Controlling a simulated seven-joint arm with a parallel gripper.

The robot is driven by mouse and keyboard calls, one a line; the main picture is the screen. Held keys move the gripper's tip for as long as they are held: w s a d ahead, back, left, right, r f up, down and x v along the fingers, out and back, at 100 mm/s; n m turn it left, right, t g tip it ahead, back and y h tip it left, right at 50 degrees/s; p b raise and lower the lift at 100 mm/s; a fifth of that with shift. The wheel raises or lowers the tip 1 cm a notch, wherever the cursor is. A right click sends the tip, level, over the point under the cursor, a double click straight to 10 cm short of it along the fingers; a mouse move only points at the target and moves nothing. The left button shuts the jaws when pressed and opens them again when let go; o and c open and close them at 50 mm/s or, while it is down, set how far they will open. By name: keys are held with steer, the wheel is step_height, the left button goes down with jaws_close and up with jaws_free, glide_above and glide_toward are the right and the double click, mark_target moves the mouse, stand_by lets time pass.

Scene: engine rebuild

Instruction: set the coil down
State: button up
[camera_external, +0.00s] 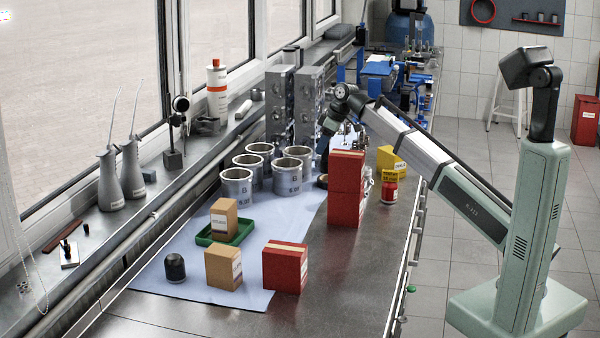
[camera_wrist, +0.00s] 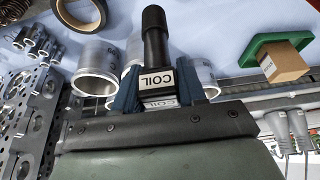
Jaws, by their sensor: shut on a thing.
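The coil (camera_wrist: 154,42) is a black, stepped cylinder with a white "COIL" label, seen in the wrist view. My gripper (camera_wrist: 157,88) is shut on its labelled lower end, with a blue fingertip on each side. The coil's narrow end points away from the wrist, over the blue cloth. In the external view my gripper (camera_external: 323,152) is beside the cylinders, just left of the stacked red boxes. The coil cannot be made out there, and whether it touches the cloth cannot be told.
Several metal cylinders (camera_external: 236,186) stand left of my gripper, with engine blocks (camera_external: 279,105) behind. Stacked red boxes (camera_external: 346,187) stand close on the right. A green tray (camera_external: 207,236) holds a brown box (camera_external: 223,219). A tape roll (camera_wrist: 82,14) lies nearby.

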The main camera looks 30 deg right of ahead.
step_height(320, 180, down, 11)
stand_by(0.7)
steer(key=o, duration=1.1)
steer(key=v, duration=1.2)
steer(key=shift+r, duration=0.1)
